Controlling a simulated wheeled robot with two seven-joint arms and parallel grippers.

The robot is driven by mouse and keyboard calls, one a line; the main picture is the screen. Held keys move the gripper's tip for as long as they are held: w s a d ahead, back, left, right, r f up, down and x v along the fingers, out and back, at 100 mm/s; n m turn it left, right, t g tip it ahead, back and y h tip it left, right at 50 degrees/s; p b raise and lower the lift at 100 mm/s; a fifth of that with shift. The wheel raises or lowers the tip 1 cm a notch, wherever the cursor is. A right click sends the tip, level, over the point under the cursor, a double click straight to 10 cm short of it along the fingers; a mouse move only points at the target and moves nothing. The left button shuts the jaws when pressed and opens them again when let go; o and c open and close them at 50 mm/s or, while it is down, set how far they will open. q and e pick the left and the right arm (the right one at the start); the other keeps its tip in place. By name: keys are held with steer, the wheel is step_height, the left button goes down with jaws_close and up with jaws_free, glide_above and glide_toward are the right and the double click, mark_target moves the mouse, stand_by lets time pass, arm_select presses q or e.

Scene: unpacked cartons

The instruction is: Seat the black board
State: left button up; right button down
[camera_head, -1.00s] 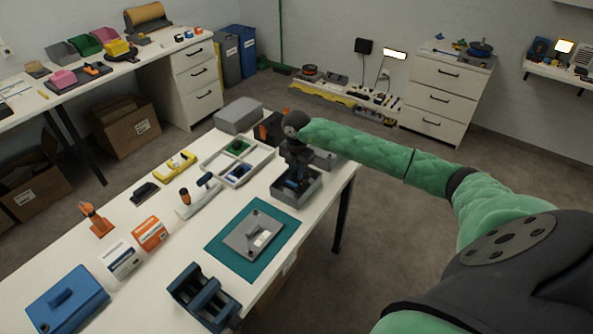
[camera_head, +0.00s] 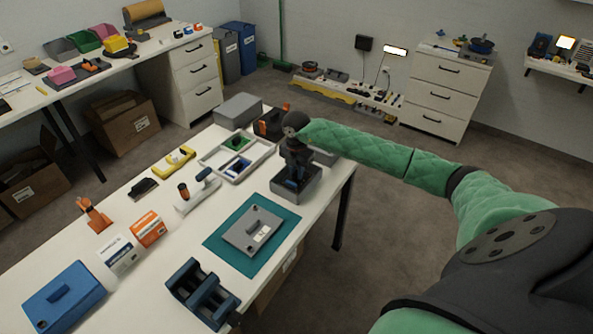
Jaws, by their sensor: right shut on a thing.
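My right gripper (camera_head: 294,182) points down into an open dark grey box (camera_head: 285,198) near the table's far right edge. It is shut on a dark thing that fits the black board, mostly hidden by the gripper and the box walls. I cannot tell whether it touches the box floor. A white tray (camera_head: 213,176) beside the box, to its left, holds a green board (camera_head: 237,142) and a blue board (camera_head: 237,168). My left gripper is not in view.
A grey plate (camera_head: 244,237) lies on a teal mat (camera_head: 220,250) in front of the box. A dark blue rack (camera_head: 203,294) stands nearer. A grey case (camera_head: 238,110) and a dark orange-trimmed item (camera_head: 270,124) stand behind. Small cartons (camera_head: 149,229) are at left.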

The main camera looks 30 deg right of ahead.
steer(key=shift+f+b, duration=0.4)
steer(key=shift+f, duration=0.25)
steer(key=c, duration=1.3)
jaws_free()
steer(key=shift+o, duration=0.2)
steer(key=shift+r, duration=0.5)
step_height(320, 180, up, 7)
steer(key=b, duration=0.2)
steer(key=shift+b, duration=0.3)
steer(key=shift+f, duration=0.1)
